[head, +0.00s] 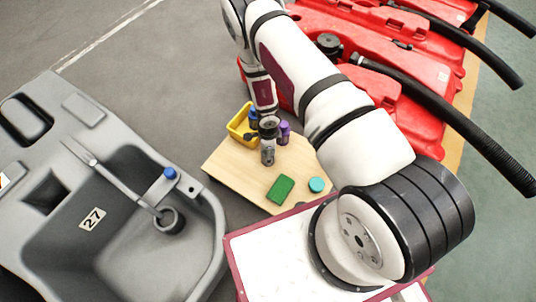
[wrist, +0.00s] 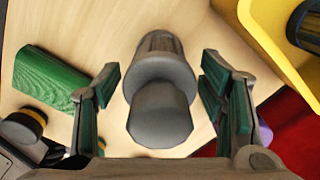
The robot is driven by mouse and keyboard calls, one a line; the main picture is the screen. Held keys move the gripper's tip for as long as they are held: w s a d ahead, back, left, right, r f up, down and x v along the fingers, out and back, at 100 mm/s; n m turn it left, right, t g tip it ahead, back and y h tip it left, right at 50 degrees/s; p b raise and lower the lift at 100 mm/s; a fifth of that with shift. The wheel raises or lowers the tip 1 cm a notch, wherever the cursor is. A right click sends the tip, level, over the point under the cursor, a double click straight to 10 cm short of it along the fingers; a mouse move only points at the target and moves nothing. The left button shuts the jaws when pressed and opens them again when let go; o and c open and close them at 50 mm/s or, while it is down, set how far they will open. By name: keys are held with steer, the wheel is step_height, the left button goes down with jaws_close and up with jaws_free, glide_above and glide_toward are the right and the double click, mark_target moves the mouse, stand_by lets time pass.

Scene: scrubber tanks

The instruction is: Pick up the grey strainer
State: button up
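The grey strainer (wrist: 160,112) is in the middle of the wrist view, with a rounded grey near end, a wider collar and a darker ribbed part beyond. My gripper (wrist: 160,75) is open, with one green-padded finger on each side of the strainer. A gap shows between each pad and the strainer, so it is not gripped. In the head view my gripper (head: 268,130) is over the wooden board, and a small grey piece, apparently the strainer (head: 267,156), shows just below it. My gripper partly hides it there.
The board (head: 232,165) also holds a yellow bin (head: 235,127) with dark items, purple bottles (head: 284,132), a green block (head: 280,189) and a teal disc (head: 316,185). A grey tank (head: 120,240) stands left. Red tanks (head: 400,115) with black hoses stand behind.

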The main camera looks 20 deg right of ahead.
steer(key=c, duration=0.8)
steer(key=shift+r, duration=0.1)
